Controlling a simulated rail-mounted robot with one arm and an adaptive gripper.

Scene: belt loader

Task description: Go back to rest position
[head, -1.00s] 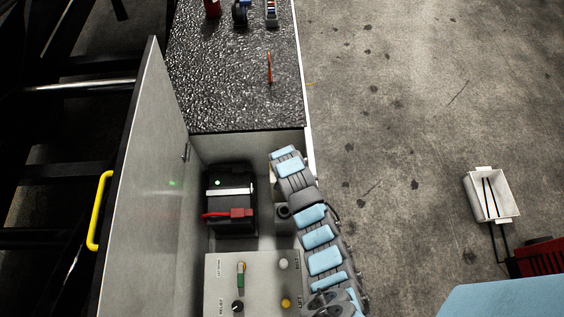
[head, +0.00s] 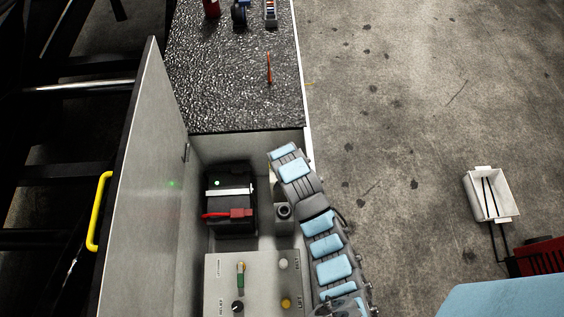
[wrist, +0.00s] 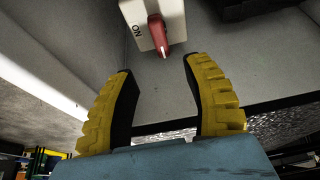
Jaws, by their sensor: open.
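My gripper (wrist: 157,68) shows in the wrist view with its two yellow-and-black fingers spread wide and nothing between them. Beyond the fingertips is a red rotary switch handle (wrist: 158,36) on a white box (wrist: 136,14) marked ON. The handle is apart from both fingers. In the head view my arm runs over the right side of an open grey cabinet. The gripper itself cannot be made out there, and the red switch is hidden.
The cabinet holds a black battery-like unit (head: 229,190) with a red connector and a control panel (head: 260,270). Its door (head: 155,190) with a yellow handle (head: 99,211) stands open at left. A screwdriver (head: 269,69) lies on the black top.

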